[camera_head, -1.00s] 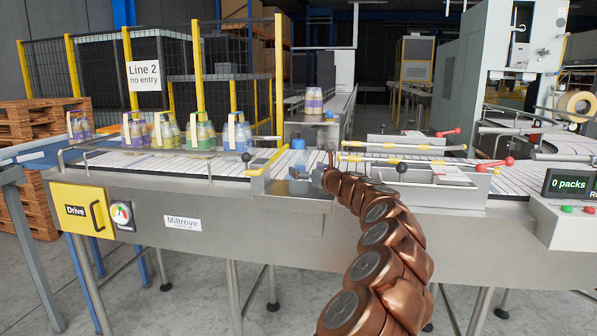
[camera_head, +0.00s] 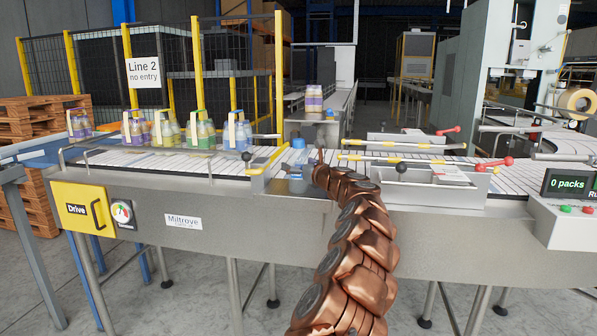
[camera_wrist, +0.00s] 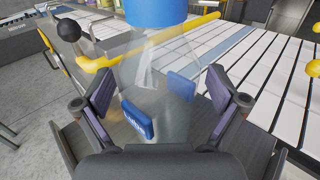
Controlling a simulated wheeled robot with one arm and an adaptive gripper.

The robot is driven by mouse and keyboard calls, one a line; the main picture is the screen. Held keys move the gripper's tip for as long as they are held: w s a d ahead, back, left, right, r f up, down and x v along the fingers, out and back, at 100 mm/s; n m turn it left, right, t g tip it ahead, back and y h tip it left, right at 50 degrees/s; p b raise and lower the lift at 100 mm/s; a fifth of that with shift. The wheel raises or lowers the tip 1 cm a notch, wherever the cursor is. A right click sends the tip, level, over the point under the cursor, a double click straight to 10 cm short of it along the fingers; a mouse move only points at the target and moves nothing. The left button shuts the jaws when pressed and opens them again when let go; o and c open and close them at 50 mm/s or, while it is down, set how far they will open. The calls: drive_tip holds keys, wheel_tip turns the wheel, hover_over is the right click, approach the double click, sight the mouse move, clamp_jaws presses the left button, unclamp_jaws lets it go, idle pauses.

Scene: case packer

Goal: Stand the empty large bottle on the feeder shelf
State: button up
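The large bottle (camera_head: 295,163) is clear, with a blue cap and blue label patches. It stands upright at the conveyor's front edge, just left of my arm's end. In the wrist view the bottle (camera_wrist: 160,75) fills the space between my fingers, its cap cut off by the top edge. My gripper (camera_wrist: 165,100) has its two dark, purple-padded fingers spread on either side of the bottle; firm contact is not clear. In the head view the fingers are hidden or too small to make out. The bottle's base is hidden.
A yellow bar (camera_head: 267,160) lies left of the bottle. Several bottle packs (camera_head: 200,133) stand on the left belt. A "0 packs" display (camera_head: 570,184) is at the far right.

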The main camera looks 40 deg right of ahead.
sight(302, 155)
drive_tip(key=c, duration=1.2)
drive_tip(key=shift+o, duration=0.2)
drive_tip(key=shift+r, duration=0.1)
drive_tip(key=shift+r, duration=1.55)
drive_tip(key=shift+s+a+r, duration=0.1)
drive_tip(key=shift+s+r, duration=0.05)
drive_tip(key=s+a+r+b, duration=0.1)
drive_tip(key=s+a+b, duration=0.2)
drive_tip(key=s+a, duration=0.6)
drive_tip(key=shift+s+a+r, duration=0.2)
drive_tip(key=shift+s, duration=1.55)
